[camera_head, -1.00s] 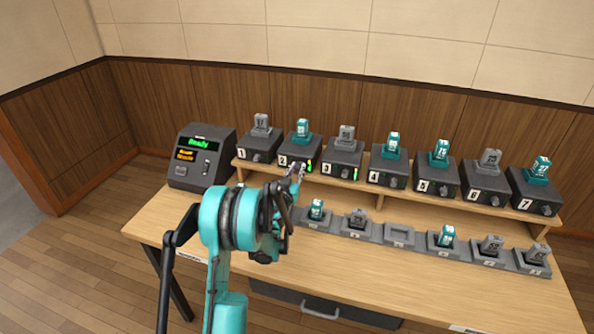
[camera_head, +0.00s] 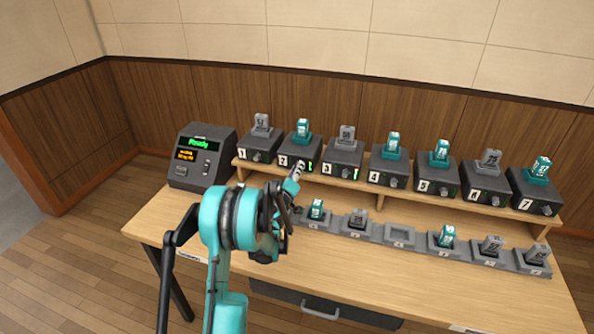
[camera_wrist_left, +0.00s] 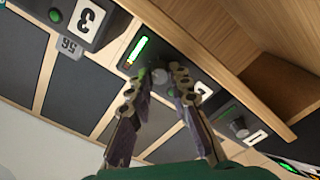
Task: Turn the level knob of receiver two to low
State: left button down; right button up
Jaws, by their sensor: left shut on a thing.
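Receiver two (camera_head: 299,149) is a dark box marked 2 on the raised shelf, with a teal pack standing on top. My left gripper (camera_head: 299,168) reaches its front from below. In the left wrist view the scene is upside down. The two fingers (camera_wrist_left: 162,74) are closed around the grey level knob (camera_wrist_left: 160,76) of receiver two, which is partly hidden between them. A lit green level bar (camera_wrist_left: 138,50) shows beside the knob, and it also shows in the head view (camera_head: 310,165). My right gripper is out of view.
Receiver one (camera_head: 260,146) and receiver three (camera_head: 342,157) stand close on either side, with more receivers to the right. A display console (camera_head: 202,157) reading Ready stands at left. A row of docks (camera_head: 400,235) lies on the desk below the shelf.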

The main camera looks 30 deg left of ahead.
pick_arm(q)
jog(key=shift+d+f+m, duration=0.1)
jog(key=shift+d+m, duration=0.05)
jog(key=shift+m, duration=7.25)
jog(key=shift+d+m, duration=0.1)
jog(key=shift+m, duration=7.3)
jog(key=c, duration=1.4)
grip_release()
